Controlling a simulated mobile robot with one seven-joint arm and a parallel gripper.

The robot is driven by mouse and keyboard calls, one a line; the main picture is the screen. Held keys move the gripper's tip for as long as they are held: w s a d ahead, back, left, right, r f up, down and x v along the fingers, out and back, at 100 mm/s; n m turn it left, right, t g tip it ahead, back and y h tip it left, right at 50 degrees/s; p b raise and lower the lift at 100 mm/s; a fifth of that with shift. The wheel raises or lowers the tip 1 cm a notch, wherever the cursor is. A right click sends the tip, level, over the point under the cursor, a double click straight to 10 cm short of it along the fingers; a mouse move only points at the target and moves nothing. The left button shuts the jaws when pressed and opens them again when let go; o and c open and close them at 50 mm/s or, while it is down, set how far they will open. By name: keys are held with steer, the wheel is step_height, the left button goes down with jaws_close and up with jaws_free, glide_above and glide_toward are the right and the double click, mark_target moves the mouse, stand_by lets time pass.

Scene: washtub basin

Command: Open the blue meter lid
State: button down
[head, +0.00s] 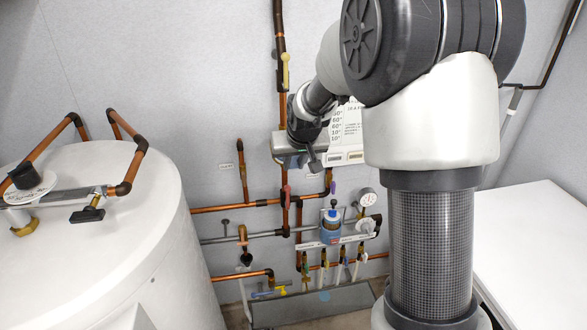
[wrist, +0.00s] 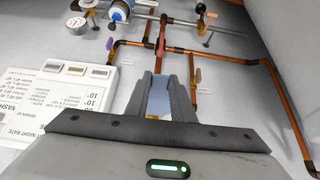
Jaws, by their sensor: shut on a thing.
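The blue meter (head: 331,228) is mounted low on the wall among the pipes in the head view, with a darker blue cap on top. It also shows at the top left of the wrist view (wrist: 120,10), cut by the frame edge. I cannot tell clearly how its lid stands. My gripper (head: 315,166) is above and slightly left of the meter, well apart from it. In the wrist view its fingers (wrist: 160,84) are close together, with a blue-grey piece between them that I cannot identify. A vertical copper pipe (wrist: 162,50) runs close behind the fingers.
Copper pipes (head: 260,203) and a red valve handle (head: 285,193) lie around the meter. A round gauge (head: 368,198) is at its right. A white notice panel (head: 347,131) is beside my gripper. A large white tank (head: 110,245) stands left; a white surface (head: 535,255) is right.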

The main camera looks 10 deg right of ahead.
steer(key=shift+t, duration=0.3)
steer(key=r, duration=0.1)
steer(key=w+r, duration=0.1)
steer(key=r, duration=0.3)
steer(key=shift+w, duration=0.4)
steer(key=shift+w+r, duration=0.9)
steer(key=shift+r, duration=0.3)
steer(key=shift+w+r+p, duration=0.5)
steer(key=shift+w+r, duration=0.2)
steer(key=shift+w, duration=0.15)
steer(key=c, duration=1.5)
jaws_free()
steer(key=shift+s+f, duration=0.15)
steer(key=shift+f, duration=0.15)
step_height(320, 180, up, 14)
steer(key=b, duration=0.1)
glide_above(293, 162)
steer(key=s, duration=0.7)
steer(key=shift+r, duration=0.1)
